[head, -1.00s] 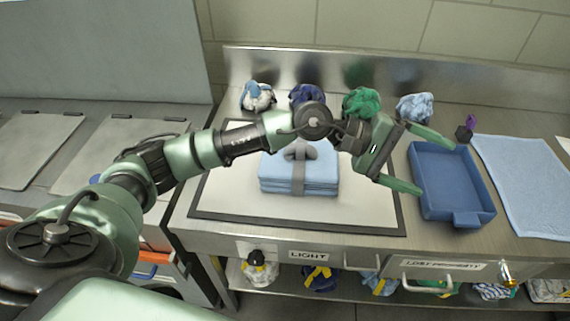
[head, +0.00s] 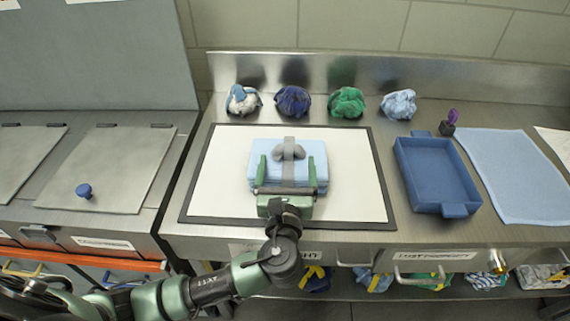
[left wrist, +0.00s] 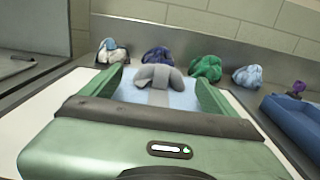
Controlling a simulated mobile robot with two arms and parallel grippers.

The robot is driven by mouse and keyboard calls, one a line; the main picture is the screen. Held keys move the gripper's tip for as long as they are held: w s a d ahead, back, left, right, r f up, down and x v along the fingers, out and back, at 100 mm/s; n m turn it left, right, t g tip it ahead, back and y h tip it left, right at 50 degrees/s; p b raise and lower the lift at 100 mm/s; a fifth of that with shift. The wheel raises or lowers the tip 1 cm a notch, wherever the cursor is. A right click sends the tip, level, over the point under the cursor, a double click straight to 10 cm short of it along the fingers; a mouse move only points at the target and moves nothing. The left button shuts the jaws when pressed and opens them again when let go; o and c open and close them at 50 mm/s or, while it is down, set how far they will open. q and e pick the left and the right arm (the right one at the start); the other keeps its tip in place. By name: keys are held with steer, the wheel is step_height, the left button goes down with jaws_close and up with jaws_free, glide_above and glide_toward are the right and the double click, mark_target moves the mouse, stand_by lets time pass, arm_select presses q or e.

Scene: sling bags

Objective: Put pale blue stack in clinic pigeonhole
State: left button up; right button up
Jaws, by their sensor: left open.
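The pale blue stack (head: 287,183) of folded cloth lies on the white mat with a grey band and a grey knot on top. My left gripper (head: 288,166) is open, its two green fingers reaching along the stack's left and right sides from the front. The left wrist view also shows the stack (left wrist: 183,100) between the fingers, with the grey knot (left wrist: 158,77) above it. I cannot tell whether the fingers touch the cloth. No clinic pigeonhole can be made out. My right gripper is not in view.
The white mat (head: 353,200) has a dark border. Several bundled cloths, including a green one (head: 346,102), line the back. A blue tray (head: 437,175) and a flat light blue cloth (head: 515,175) lie to the right. A lidded steel counter (head: 110,170) stands at left.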

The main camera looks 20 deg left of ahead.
mark_target(289, 151)
arm_select(q)
steer(key=p+x, duration=0.1)
steer(key=x, duration=0.5)
steer(key=shift+w+d+f, duration=0.1)
steer(key=shift+w+f, duration=0.05)
steer(key=shift+w, duration=0.15)
steer(key=shift+s, duration=0.1)
jaws_close()
